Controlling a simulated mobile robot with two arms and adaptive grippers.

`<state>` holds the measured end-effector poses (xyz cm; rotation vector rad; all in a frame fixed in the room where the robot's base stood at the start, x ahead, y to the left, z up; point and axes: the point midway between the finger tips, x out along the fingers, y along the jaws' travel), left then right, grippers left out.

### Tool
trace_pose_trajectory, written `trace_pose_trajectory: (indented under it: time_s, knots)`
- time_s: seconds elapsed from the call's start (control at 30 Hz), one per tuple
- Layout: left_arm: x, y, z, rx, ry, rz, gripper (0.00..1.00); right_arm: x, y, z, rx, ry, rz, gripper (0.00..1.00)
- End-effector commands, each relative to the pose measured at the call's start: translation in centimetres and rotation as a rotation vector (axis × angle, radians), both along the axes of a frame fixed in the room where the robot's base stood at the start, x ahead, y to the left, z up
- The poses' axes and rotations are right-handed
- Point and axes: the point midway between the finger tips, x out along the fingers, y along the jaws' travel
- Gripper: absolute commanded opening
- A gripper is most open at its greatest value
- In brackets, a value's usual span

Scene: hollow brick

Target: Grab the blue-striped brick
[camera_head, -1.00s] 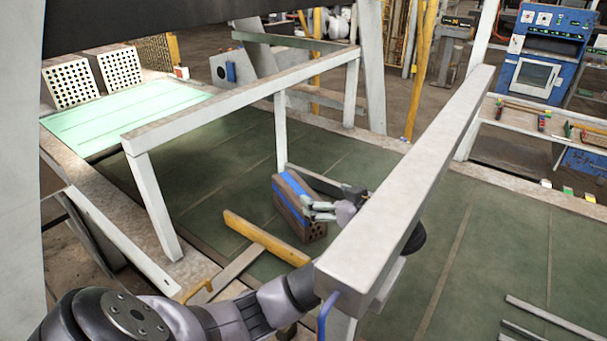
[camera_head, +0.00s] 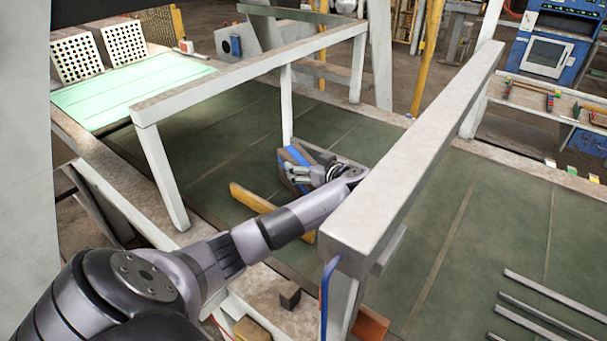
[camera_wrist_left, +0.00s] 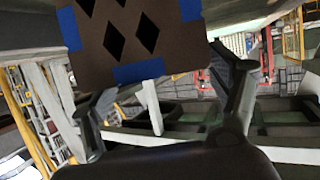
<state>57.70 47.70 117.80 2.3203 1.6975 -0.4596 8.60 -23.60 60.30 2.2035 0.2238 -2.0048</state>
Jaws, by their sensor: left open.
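The blue-striped brick (camera_head: 290,158) is brown with blue bands. It stands on the dark green surface under the white frame, and my arm and gripper hide part of it. In the left wrist view the brick (camera_wrist_left: 112,50) fills the top centre, showing dark diamond-shaped holes and blue patches at its edges. My left gripper (camera_head: 298,173) is at the brick's near side. In the wrist view the open fingers of the left gripper (camera_wrist_left: 163,85) spread below and to either side of the brick; I cannot tell whether they touch it. My right gripper is not in view.
A white beam (camera_head: 415,150) runs close to the right of my left arm, and another white rail (camera_head: 250,75) stands behind the brick. A yellow bar (camera_head: 250,198) lies in front of the brick. Grey bars (camera_head: 550,295) lie at lower right. The green surface at right is mostly clear.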

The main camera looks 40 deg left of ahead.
Motion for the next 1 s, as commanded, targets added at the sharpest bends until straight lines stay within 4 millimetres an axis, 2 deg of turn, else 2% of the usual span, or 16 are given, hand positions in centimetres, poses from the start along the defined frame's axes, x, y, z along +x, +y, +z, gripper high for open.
trace_pose_trajectory:
  time_s: [0.1,0.2,0.5,1.0]
  knots:
    - [0.5,1.7,-0.8,0.004,0.0,0.003,0.82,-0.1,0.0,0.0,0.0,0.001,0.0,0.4]
    - [0.9,2.6,-1.3,0.002,0.0,0.001,0.82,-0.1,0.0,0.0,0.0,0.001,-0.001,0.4]
    - [1.0,2.9,-1.5,0.001,-0.001,0.001,0.81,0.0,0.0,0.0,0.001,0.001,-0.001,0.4]
    - [1.0,2.8,-1.5,0.0,-0.001,0.0,0.48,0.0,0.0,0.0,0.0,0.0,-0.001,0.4]
